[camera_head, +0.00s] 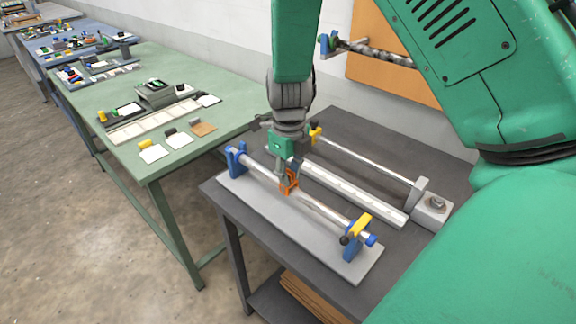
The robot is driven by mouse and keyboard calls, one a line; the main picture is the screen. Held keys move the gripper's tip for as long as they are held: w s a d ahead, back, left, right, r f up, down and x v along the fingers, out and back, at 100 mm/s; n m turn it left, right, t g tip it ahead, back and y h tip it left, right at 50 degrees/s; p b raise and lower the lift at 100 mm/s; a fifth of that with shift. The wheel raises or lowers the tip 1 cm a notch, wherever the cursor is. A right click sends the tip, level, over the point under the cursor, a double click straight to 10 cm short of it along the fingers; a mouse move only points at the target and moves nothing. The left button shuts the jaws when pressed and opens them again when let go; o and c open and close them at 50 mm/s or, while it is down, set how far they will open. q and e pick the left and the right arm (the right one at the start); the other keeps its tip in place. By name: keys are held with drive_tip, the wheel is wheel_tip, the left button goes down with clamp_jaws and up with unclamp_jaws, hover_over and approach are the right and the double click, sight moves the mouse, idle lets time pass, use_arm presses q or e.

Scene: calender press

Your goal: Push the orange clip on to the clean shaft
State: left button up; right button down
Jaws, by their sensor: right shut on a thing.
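The orange clip (289,183) is at the shaft nearer the table's front edge, about midway along it. This clean shaft (322,209) is a light metal rod held above a grey base plate (258,207) between a blue stand (237,158) at the left and a blue stand with a yellow clamp (357,230) at the right. My right gripper (287,172) points down and is shut on the orange clip. I cannot tell whether the clip is seated around the shaft or only touching it. My left gripper is not in view.
Behind lie a flat pale bar (350,192) and a second rod (365,164) ending at a grey block (432,208). A stained shaft (375,52) is mounted on an orange wall board (370,22). A green table (180,137) with small parts stands left.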

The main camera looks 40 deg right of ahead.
sight(289, 172)
drive_tip(key=shift+f, duration=0.15)
drive_tip(key=c, duration=1.4)
unclamp_jaws()
wheel_tip(289, 172, up, 12)
drive_tip(key=shift+w+f, duration=0.1)
